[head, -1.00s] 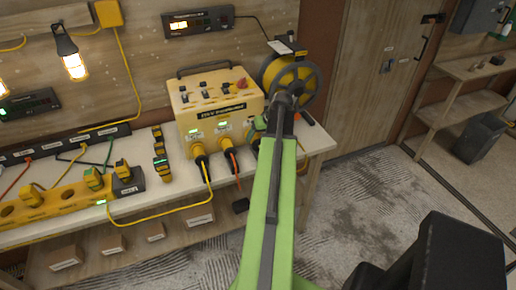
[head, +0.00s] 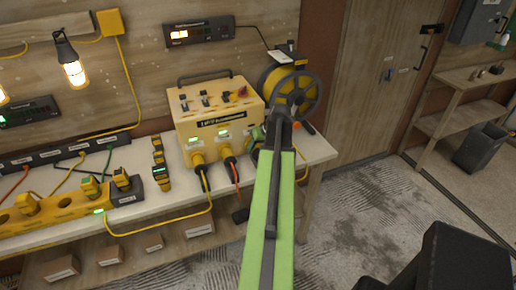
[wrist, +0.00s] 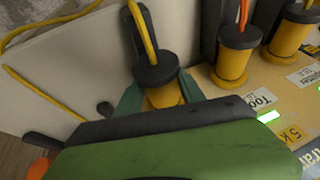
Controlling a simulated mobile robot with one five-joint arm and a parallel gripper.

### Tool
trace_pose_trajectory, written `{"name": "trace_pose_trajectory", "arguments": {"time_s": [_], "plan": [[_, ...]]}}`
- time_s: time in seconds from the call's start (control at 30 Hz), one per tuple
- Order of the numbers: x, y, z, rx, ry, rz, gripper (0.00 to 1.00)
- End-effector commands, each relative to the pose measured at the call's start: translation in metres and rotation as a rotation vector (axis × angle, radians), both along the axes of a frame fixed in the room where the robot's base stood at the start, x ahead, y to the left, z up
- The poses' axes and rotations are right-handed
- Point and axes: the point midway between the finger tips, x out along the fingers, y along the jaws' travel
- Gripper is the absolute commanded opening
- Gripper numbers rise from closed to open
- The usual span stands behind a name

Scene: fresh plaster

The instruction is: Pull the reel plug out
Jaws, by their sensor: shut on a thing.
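The reel plug (wrist: 156,72) has a yellow body, a black collar and a yellow cord. My gripper (wrist: 160,98) is shut around its body, with a teal finger on each side. The plug's lower end is hidden behind my gripper, so I cannot tell whether it is still seated. In the head view my gripper (head: 257,134) is at the right front of the yellow power box (head: 215,120), mostly behind my arm. The cable reel (head: 292,90), yellow with a dark rim, stands just behind it.
A plug with an orange cord (wrist: 236,50) and another yellow plug (wrist: 291,28) sit beside the held one. A yellow socket strip (head: 60,208) lies left on the bench (head: 150,205). The floor (head: 370,215) to the right is clear.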

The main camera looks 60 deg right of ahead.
Motion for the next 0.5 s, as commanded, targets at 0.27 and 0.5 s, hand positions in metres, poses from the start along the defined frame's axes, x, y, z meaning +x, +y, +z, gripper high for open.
{"name": "trace_pose_trajectory", "arguments": {"time_s": [0.27, 0.5], "plan": [[-0.001, -0.001, 0.0, -0.002, 0.002, -0.001, 0.0], [-0.027, 0.019, 0.0, -0.003, 0.002, -0.003, 0.0]]}}
